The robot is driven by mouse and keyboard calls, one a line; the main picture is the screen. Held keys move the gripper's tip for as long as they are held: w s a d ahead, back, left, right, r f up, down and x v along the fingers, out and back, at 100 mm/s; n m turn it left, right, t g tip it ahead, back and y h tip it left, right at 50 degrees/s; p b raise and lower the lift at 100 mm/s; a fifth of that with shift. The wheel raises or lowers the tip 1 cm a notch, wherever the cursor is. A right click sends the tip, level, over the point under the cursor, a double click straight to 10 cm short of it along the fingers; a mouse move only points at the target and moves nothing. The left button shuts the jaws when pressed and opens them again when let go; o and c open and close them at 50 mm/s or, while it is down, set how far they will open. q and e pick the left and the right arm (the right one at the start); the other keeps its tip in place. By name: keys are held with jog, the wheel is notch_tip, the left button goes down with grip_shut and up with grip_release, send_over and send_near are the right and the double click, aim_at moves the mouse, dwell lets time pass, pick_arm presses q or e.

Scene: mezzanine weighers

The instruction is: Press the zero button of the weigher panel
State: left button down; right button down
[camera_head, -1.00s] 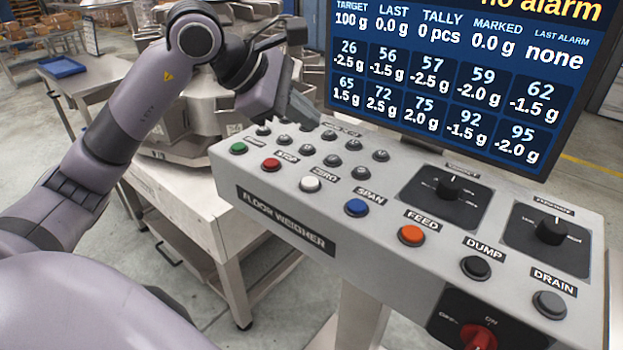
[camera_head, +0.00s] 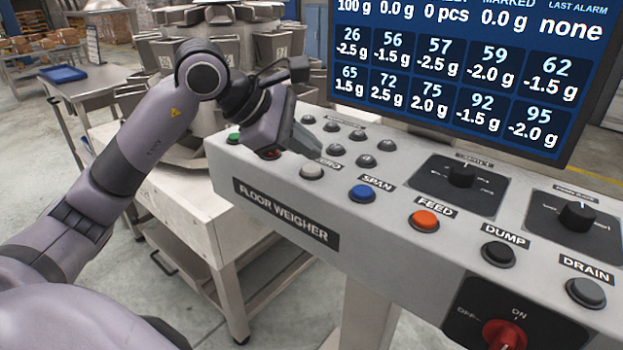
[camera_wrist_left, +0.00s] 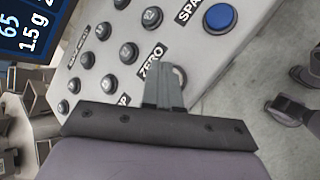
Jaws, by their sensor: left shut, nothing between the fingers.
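The weigher panel (camera_head: 345,235) is a grey sloped box labelled FLOOR WEIGHER. Its white zero button (camera_head: 312,171) is in the front row, between the red stop button, mostly hidden by my gripper, and the blue span button (camera_head: 362,193). My left gripper (camera_head: 308,148) is shut and empty, with its fingertips just behind and above the zero button. In the left wrist view the fingers (camera_wrist_left: 163,90) cover most of the zero button (camera_wrist_left: 181,75), whose rim shows beside the tips. I cannot tell whether they touch it. My right gripper is not in view.
An orange feed button (camera_head: 424,220), a black dump button (camera_head: 498,252) and a grey drain button (camera_head: 586,292) sit to the right. Two black dials and a red switch (camera_head: 504,335) are on the panel. A screen (camera_head: 460,75) stands behind it.

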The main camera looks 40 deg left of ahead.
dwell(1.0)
pick_arm(q)
jog(key=shift+f, duration=0.1)
dwell(0.9)
jog(key=shift+f+b, duration=0.35)
jog(key=shift+b, duration=0.05)
jog(key=shift+f+b, duration=0.45)
jog(key=shift+f, duration=0.05)
dwell(0.5)
jog(key=shift+r, duration=0.15)
jog(key=shift+r+p, duration=0.7)
jog(key=shift+r, duration=0.05)
